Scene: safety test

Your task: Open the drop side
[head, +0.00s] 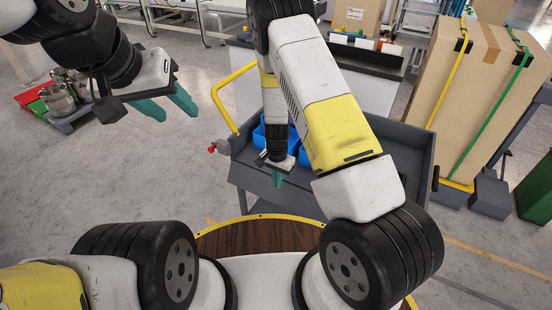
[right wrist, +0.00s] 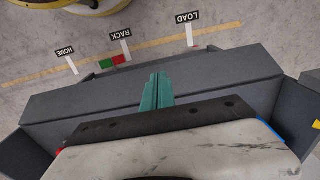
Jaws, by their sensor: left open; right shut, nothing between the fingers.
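A dark grey cart stands in front of me in the head view. Its near side panel (head: 252,186), which I take to be the drop side, also shows as a long grey panel in the right wrist view (right wrist: 70,103). I cannot tell whether it is latched. A red-knobbed lever (head: 219,147) sits at the cart's left corner. My right gripper (head: 278,181) is shut and empty, pointing down at this panel; its teal fingers (right wrist: 156,88) overlap the panel in the wrist view, contact unclear. My left gripper (head: 178,114) is open and empty, left of the cart.
Blue bins (head: 268,137) are in the cart, partly hidden by my right arm. A yellow handle (head: 228,100) rises at its left. Strapped cardboard boxes (head: 482,95) stand at right. Red and green crates with metal pots (head: 60,98) stand at far left. Floor between is clear.

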